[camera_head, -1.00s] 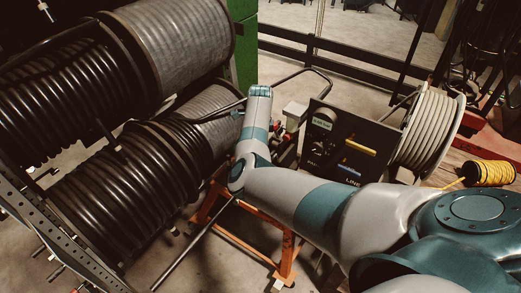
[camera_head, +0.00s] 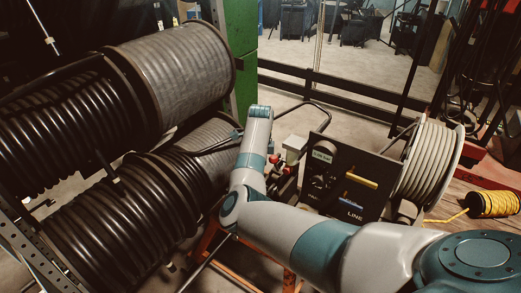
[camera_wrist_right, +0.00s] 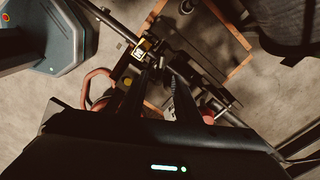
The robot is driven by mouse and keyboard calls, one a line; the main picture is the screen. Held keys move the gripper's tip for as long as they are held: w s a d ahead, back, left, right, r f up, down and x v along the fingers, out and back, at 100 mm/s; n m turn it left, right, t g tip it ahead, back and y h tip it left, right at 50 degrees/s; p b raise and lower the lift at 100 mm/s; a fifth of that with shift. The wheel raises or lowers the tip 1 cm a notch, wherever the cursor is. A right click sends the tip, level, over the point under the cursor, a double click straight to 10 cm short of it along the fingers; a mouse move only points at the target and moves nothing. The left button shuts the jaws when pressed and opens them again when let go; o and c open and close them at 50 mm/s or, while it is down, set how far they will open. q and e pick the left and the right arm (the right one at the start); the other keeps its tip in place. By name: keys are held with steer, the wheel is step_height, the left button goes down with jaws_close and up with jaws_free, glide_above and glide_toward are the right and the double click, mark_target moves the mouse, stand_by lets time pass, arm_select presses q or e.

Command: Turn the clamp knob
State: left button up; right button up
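The crimper (camera_head: 284,180) stands on an orange frame in the middle of the head view, partly behind my right arm. Small red knobs (camera_head: 274,159) show on it beside my right wrist; I cannot tell which is the clamp knob. My right gripper is hidden behind the wrist in the head view. My left gripper is in neither view.
Large reels of black and grey hose (camera_head: 130,220) fill the left side. A dark panel marked LINE (camera_head: 345,185) stands right of the crimper, beside a pale hose reel (camera_head: 430,165). A yellow rope spool (camera_head: 494,204) lies on a wooden top at right.

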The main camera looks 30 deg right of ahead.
step_height(320, 180, up, 13)
steer(key=b, duration=0.3)
steer(key=shift+f, duration=0.15)
steer(key=shift+f, duration=0.1)
stand_by(0.4)
